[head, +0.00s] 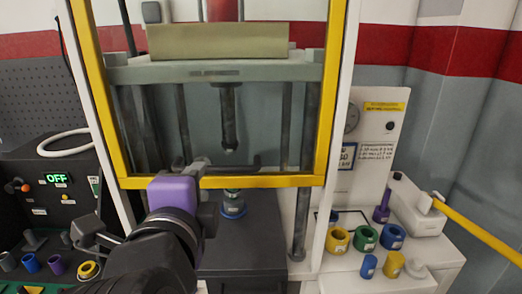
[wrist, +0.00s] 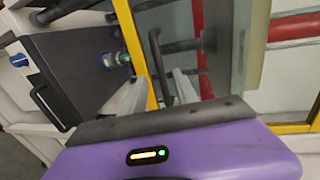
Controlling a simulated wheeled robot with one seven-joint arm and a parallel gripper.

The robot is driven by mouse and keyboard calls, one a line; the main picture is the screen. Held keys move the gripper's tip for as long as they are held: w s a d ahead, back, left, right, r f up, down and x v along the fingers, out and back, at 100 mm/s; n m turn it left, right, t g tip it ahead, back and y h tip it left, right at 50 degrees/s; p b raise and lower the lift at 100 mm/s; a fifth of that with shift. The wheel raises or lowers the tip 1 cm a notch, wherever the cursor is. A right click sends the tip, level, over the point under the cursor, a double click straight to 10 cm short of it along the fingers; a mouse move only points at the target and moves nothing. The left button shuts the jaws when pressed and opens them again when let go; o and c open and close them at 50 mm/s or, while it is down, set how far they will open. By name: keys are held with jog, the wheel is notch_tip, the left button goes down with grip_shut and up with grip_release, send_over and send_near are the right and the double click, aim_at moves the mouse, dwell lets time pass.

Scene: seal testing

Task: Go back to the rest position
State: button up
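My gripper (head: 202,165) is in front of the lower edge of the yellow-framed door (head: 250,181) of the press in the head view. Its purple wrist body shows below it. In the wrist view, the two grey fingers (wrist: 160,92) stand apart with nothing held between them. A black handle (wrist: 158,60) on the door lies in line with the gap between them; I cannot tell whether they touch it. The handle also shows as a dark bar in the head view (head: 245,167).
Behind the door, a blue-based part (head: 233,208) stands on the dark press base under the ram (head: 229,120). A white bench at right holds coloured rings (head: 365,237) and a purple part (head: 382,208). A black control panel reading OFF (head: 58,178) stands at left.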

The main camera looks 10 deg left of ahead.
notch_tip(320, 180, up, 5)
jog(key=s+a+n+t+y, duration=0.2)
jog(key=a+n+y, duration=0.15)
jog(key=n, duration=0.45)
jog(key=s+d+f+n+t+y, duration=0.1)
jog(key=s+d+f+n, duration=0.35)
jog(key=d+f, duration=0.6)
jog(key=s+d+f+n+y, duration=0.1)
jog(key=s+d+f+n, duration=0.2)
jog(key=d+f+n, duration=0.5)
jog(key=s+d+f+m+g+h, duration=0.1)
jog(key=s+d+f+h, duration=0.4)
jog(key=s+d, duration=0.6)
jog(key=s+d+f+m+g+h, duration=0.2)
jog(key=s+d+f+m+h, duration=0.2)
jog(key=s+d+f, duration=0.5)
jog(key=s+d, duration=0.3)
jog(key=d, duration=0.1)
jog(key=shift+d+m+h, duration=0.3)
jog(key=shift+m+h, duration=0.05)
